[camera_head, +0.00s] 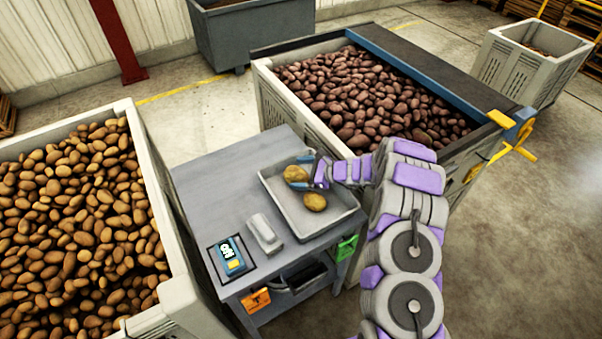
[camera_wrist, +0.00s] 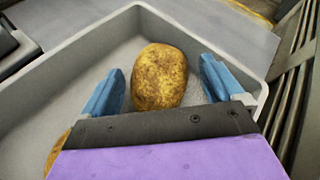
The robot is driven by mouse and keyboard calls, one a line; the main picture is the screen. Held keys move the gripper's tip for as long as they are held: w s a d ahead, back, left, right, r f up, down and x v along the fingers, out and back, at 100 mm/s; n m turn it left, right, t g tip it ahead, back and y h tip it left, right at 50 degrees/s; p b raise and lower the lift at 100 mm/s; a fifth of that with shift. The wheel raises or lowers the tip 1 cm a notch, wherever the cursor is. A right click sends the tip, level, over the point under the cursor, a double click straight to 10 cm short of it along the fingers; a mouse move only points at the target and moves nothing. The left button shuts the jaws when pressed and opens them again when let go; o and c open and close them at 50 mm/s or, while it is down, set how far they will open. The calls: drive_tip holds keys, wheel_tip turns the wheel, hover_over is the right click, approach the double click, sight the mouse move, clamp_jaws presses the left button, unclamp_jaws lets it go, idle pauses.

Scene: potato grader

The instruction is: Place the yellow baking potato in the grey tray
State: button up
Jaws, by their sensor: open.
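A yellow-brown potato (camera_head: 295,174) lies in the grey tray (camera_head: 338,222) on the table, towards the tray's back. In the wrist view this potato (camera_wrist: 159,77) sits between the blue fingers of my gripper (camera_wrist: 160,85), with a gap on each side. My gripper (camera_head: 302,171) is open and low over the tray. A second yellow-brown potato (camera_head: 315,202) lies nearer the tray's front; only a sliver of it (camera_wrist: 55,152) shows at the lower left of the wrist view. I cannot tell whether the potato between the fingers touches the tray floor.
The grey table (camera_head: 205,180) also carries a blue device (camera_head: 231,258) and a pale grey object (camera_head: 263,234) left of the tray. A crate full of potatoes (camera_head: 152,170) stands left, and another with reddish potatoes (camera_head: 283,105) behind right. Open floor lies at right.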

drive_tip(key=shift+s+f, duration=0.1)
drive_tip(key=shift+r, duration=0.35)
drive_tip(key=p+v, duration=0.3)
drive_tip(key=v, duration=0.9)
drive_tip(key=s+a+r+n+g+h, duration=0.1)
drive_tip(key=s+a+r+n+g, duration=0.3)
drive_tip(key=s+r, duration=0.55)
drive_tip(key=s+a+r+n+g+h, duration=0.2)
drive_tip(key=s+a+r+n, duration=0.1)
drive_tip(key=s+r+n, duration=0.55)
drive_tip(key=s+d+r+n+h, duration=0.1)
drive_tip(key=s+d+n+h, duration=0.1)
drive_tip(key=s+d, duration=0.3)
drive_tip(key=s+d+r+n+h, duration=0.2)
drive_tip(key=s+d+h, duration=0.2)
drive_tip(key=s, duration=1)
drive_tip(key=s+d+r+n+h, duration=0.1)
drive_tip(key=s+d, duration=0.4)
drive_tip(key=s, duration=0.5)
drive_tip(key=shift+d+r+n+h, duration=0.35)
drive_tip(key=shift+n+h, duration=0.2)
drive_tip(key=shift+h, duration=0.55)
drive_tip(key=shift+a, duration=0.1)
